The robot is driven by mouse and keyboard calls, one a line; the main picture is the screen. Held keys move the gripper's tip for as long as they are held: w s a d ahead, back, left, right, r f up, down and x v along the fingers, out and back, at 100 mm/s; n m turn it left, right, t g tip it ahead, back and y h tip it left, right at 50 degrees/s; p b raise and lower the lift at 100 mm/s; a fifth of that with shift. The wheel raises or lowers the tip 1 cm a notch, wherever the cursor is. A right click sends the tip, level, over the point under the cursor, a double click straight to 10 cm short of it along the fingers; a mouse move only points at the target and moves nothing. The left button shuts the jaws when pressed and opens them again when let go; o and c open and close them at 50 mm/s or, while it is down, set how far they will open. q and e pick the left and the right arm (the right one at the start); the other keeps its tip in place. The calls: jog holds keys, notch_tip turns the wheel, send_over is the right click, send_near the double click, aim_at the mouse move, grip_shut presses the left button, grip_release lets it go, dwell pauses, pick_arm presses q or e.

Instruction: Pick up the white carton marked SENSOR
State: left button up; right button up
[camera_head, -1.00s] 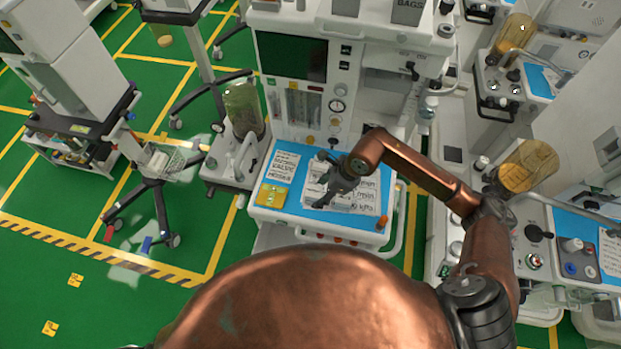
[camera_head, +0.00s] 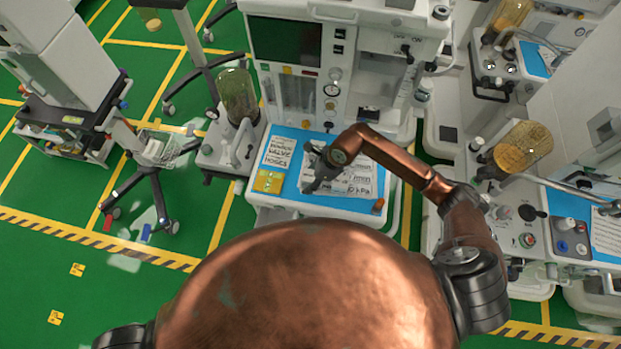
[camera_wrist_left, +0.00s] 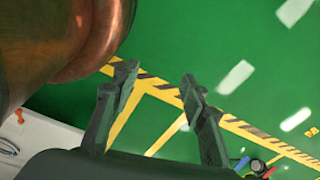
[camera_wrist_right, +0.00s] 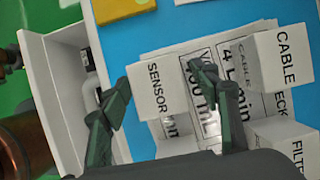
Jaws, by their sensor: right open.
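The white SENSOR carton (camera_wrist_right: 157,92) shows in the right wrist view on the blue-topped cart surface (camera_wrist_right: 145,28), over printed sheets. My right gripper (camera_wrist_right: 159,80) is open, with one finger on each side of this carton; I cannot tell whether they touch it. In the head view the right gripper (camera_head: 315,172) is over the sheets on the middle cart, and the carton is too small to make out. My left gripper (camera_wrist_left: 158,77) is open and empty above the green floor in the left wrist view. It is not visible in the head view.
A white CABLE carton (camera_wrist_right: 285,60) and a FILTER carton (camera_wrist_right: 288,142) stand close to the right of the SENSOR carton. A yellow box (camera_head: 269,181) lies at the left of the cart surface. The machine (camera_head: 290,90) rises behind. Another cart (camera_head: 565,240) stands at right.

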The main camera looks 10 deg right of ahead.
jog(key=shift+c, duration=0.9)
jog(key=c, duration=1.1)
pick_arm(q)
jog(key=shift+s, duration=0.7)
jog(key=shift+w, duration=0.1)
